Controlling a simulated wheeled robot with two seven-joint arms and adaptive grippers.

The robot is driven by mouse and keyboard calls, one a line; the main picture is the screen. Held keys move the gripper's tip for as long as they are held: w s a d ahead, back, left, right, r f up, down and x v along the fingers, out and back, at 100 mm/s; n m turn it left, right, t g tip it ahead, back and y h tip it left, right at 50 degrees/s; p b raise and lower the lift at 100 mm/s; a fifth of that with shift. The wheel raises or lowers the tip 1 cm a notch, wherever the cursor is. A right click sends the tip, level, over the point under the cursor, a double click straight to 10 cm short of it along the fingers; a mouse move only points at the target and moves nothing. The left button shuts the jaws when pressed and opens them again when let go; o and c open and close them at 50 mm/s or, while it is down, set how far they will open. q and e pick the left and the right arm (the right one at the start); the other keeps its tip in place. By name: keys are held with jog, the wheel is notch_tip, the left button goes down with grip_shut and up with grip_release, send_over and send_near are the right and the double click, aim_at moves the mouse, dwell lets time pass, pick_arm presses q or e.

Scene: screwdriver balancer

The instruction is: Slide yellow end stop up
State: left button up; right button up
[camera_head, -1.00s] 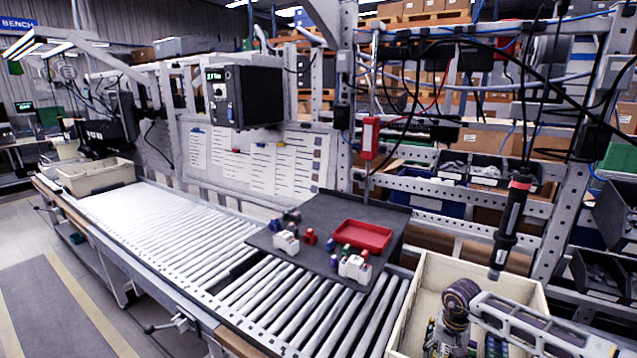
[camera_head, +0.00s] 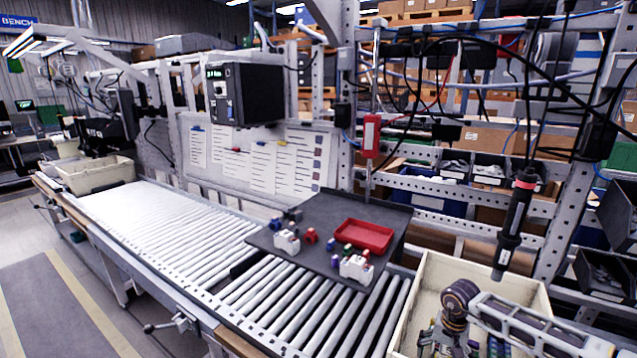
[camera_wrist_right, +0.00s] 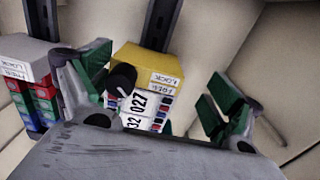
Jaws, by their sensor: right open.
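The yellow end stop (camera_wrist_right: 148,66) shows in the right wrist view, with a label reading LOCK and FREE, beside a white block (camera_wrist_right: 143,108) with printed numbers. A black round knob (camera_wrist_right: 122,78) overlaps its left side. My right gripper (camera_wrist_right: 157,88) is open, one green-padded finger on each side of the yellow end stop, with the right finger clearly apart from it. Whether the left finger touches cannot be told. In the head view, my right gripper (camera_head: 447,338) is low inside the cream bin, and the end stop cannot be made out. My left gripper is not in view.
A grey labelled block (camera_wrist_right: 24,58) with red and green blocks stands left of my fingers. The cream bin's walls (camera_head: 530,290) surround my right gripper. A dark board (camera_head: 330,210) with a red tray (camera_head: 362,236) lies on the roller conveyor. A black screwdriver (camera_head: 514,222) hangs above.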

jog(key=shift+s+d+r, duration=0.1)
jog(key=shift+d+r, duration=0.05)
jog(key=shift+d, duration=0.05)
jog(key=shift+r+p, duration=0.35)
jog(key=shift+r, duration=0.4)
jog(key=shift+r, duration=0.3)
notch_tip(320, 180, up, 12)
jog(key=p, duration=0.6)
jog(key=shift+s+a+f, duration=0.15)
jog(key=shift+s, duration=0.15)
dwell(0.4)
dwell(0.3)
